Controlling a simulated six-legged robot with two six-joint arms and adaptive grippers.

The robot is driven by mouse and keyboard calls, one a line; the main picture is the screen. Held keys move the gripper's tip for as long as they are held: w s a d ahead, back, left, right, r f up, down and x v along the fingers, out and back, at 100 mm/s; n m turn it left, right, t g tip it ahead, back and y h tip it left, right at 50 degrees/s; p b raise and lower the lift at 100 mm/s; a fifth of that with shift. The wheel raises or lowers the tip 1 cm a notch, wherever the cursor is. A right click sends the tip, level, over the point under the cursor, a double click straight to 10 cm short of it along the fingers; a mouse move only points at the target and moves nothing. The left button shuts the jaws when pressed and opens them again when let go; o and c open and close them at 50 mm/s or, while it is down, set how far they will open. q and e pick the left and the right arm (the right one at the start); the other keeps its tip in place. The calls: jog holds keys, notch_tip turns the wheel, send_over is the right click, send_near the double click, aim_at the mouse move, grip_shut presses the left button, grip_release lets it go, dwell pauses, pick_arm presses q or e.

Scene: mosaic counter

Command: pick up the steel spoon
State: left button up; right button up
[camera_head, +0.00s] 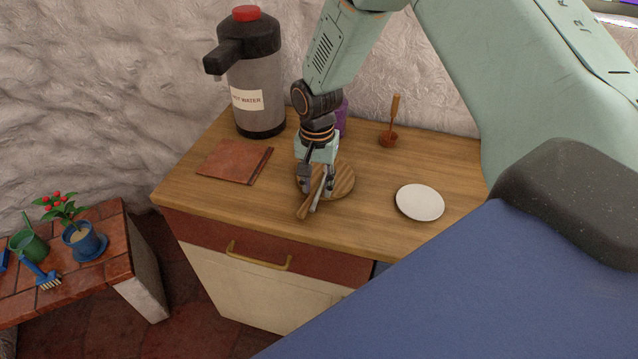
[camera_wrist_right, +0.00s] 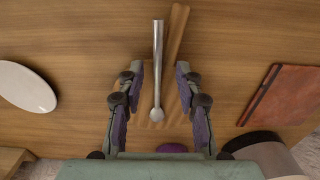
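The steel spoon (camera_wrist_right: 158,60) lies with its long handle toward the top of the right wrist view and its small round bowl toward the gripper. In the head view a grey sliver of it (camera_head: 317,203) shows below the fingers. My right gripper (camera_wrist_right: 160,88) is open, one finger on each side of the spoon, with gaps on both sides. In the head view the right gripper (camera_head: 317,188) points down over the spoon and partly hides it. Whether the fingertips touch the surface below cannot be told. My left gripper is not in view.
A round wooden board (camera_head: 345,183) with a handle (camera_head: 304,210) lies under and beside the spoon. A water dispenser (camera_head: 256,85), purple object (camera_head: 342,118) and wooden-handled tool (camera_head: 389,138) stand behind.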

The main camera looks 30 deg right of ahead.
jog(key=shift+s+f, duration=0.1)
jog(key=shift+f, duration=0.05)
jog(key=shift+d+f, duration=0.1)
jog(key=shift+d, duration=0.2)
jog(key=shift+w+d+f, duration=0.2)
jog(key=shift+d, duration=0.2)
jog(key=shift+c, duration=0.4)
jog(key=shift+a+r, duration=0.1)
jog(key=shift+a, duration=0.25)
jog(key=c, duration=0.3)
jog(key=shift+s+a+r, duration=0.1)
jog(key=shift+a+r, duration=0.05)
jog(key=shift+a, duration=0.1)
jog(key=c, duration=0.3)
jog(key=shift+d, duration=0.4)
grip_shut()
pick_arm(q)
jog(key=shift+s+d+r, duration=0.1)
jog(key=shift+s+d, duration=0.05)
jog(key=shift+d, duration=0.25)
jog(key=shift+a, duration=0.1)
pick_arm(e)
jog(key=shift+a, duration=0.15)
